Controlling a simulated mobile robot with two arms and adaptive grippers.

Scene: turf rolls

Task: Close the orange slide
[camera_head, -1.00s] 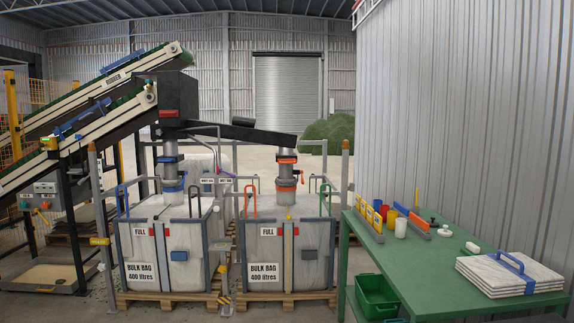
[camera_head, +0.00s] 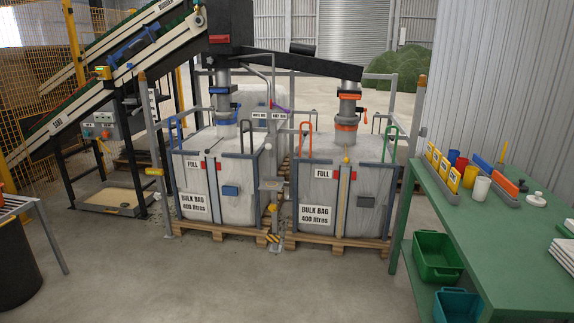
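The grey discharge spout (camera_head: 348,108) above the right bulk bag has an orange collar (camera_head: 350,92) near its top and an orange band (camera_head: 346,127) lower down. A small orange handle (camera_head: 365,114) sticks out to its right. I cannot tell from here how far the slide is in or out. The spout's lower end meets the top of the right bulk bag (camera_head: 325,205), labelled FULL. A second spout with blue fittings (camera_head: 224,105) stands over the left bulk bag (camera_head: 207,195), also labelled FULL. Neither of my grippers is in view.
Both bags stand in grey frames on wooden pallets (camera_head: 330,243). A green table (camera_head: 470,225) with cups and tools is at the right, with a green bin (camera_head: 437,256) below. A conveyor (camera_head: 110,85) rises at the left. The concrete floor in front is clear.

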